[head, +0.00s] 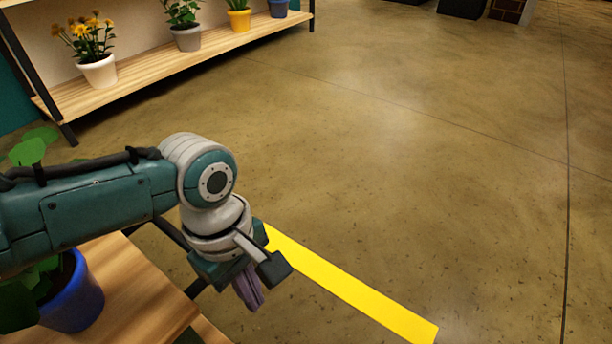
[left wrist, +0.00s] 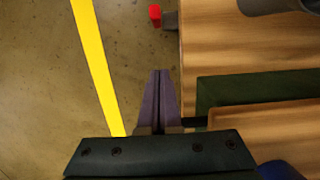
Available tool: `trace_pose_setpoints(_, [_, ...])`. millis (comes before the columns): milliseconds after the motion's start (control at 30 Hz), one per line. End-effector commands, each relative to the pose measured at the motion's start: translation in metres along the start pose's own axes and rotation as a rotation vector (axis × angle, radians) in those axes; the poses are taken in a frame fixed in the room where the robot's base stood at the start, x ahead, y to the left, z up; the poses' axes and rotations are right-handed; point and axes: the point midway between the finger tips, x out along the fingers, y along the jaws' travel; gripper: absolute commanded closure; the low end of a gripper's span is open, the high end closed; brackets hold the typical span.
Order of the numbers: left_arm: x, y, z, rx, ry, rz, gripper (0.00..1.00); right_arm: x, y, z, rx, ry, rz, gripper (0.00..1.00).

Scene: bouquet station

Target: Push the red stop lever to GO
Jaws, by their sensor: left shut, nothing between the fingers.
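The red stop lever (left wrist: 155,14) shows at the top of the left wrist view as a small red block. It sits beside a dark grey mount (left wrist: 170,20) at the table's edge. I cannot read any STOP or GO marking. The lever does not show in the head view. My left gripper (head: 250,298) is shut and empty, its purple fingers pointing down beside the table. In the left wrist view the closed fingertips (left wrist: 160,74) lie below the lever in the picture, apart from it. My right gripper is not in view.
A wooden table (head: 140,285) with a blue pot (head: 78,300) stands at the lower left. A yellow strip (head: 350,290) lies on the floor beside it. A shelf (head: 150,75) with several potted plants is at the back left. The floor on the right is clear.

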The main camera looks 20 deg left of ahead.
Motion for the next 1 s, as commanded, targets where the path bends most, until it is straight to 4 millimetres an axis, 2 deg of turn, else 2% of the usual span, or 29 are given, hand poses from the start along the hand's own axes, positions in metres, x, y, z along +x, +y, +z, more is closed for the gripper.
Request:
trace_pose_setpoints(167, [0.022,0.000,-0.001,0.000,0.001,0.000,1.00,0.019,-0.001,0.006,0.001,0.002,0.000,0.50])
trace_pose_setpoints(600, [0.108,0.000,-0.002,0.001,0.001,0.000,1.00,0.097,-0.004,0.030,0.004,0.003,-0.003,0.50])
trace_pose_setpoints(800, [0.108,0.001,0.027,0.005,-0.001,0.001,1.00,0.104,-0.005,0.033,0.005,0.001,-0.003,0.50])
trace_pose_setpoints(1000, [0.109,0.000,0.038,0.002,0.000,0.000,1.00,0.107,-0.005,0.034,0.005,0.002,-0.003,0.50])
